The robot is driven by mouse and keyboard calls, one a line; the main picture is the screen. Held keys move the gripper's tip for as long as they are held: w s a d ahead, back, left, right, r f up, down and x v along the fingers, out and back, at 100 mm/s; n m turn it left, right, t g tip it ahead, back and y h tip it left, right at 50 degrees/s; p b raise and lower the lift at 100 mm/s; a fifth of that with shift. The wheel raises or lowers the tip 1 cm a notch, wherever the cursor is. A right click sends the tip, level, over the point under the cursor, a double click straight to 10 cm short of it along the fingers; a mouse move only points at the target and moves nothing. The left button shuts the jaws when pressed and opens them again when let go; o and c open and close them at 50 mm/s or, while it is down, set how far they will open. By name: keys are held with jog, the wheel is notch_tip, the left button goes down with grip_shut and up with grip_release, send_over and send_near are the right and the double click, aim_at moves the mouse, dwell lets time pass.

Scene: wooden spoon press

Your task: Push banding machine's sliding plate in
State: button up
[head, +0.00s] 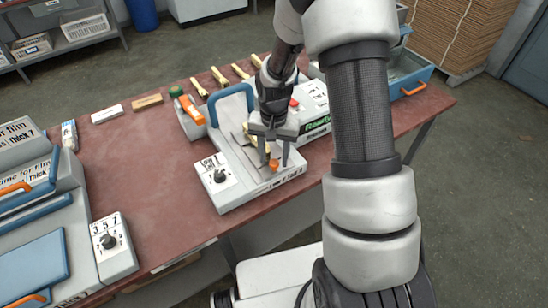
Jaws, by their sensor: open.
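The white machine (243,190) in the middle of the table, which looks like the banding machine, has a blue arched frame at its back left. A dark knob on a labelled panel (216,171) sits at its front left. An orange knob (274,165) is near its right front. The sliding plate cannot be clearly made out, and my gripper covers part of that area.
The red-brown table (150,150) carries a blue-and-white film machine (40,220) at left and a white box with green lettering (315,105) behind my gripper. Several yellow-handled tools lie at the back. A blue tray (405,80) is at right. Bare tabletop lies left of the machine.

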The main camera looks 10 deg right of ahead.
jog(key=shift+f, duration=0.5)
jog(key=shift+c, duration=0.3)
grip_shut()
jog(key=shift+w, duration=0.1)
jog(key=shift+w+a, duration=0.2)
jog(key=shift+w, duration=0.15)
jog(key=w+a+b, duration=0.1)
jog(key=w, duration=0.3)
jog(key=w+a, duration=0.2)
jog(key=w, duration=0.2)
jog(key=w+a+b, duration=0.1)
jog(key=w, duration=0.4)
jog(key=shift+w+a+b, duration=0.1)
jog(key=shift+a+b, duration=0.05)
jog(key=shift+b, duration=0.2)
jog(key=shift+w+a+r, duration=0.15)
jog(key=shift+w+a, duration=0.1)
jog(key=shift+w, duration=0.5)
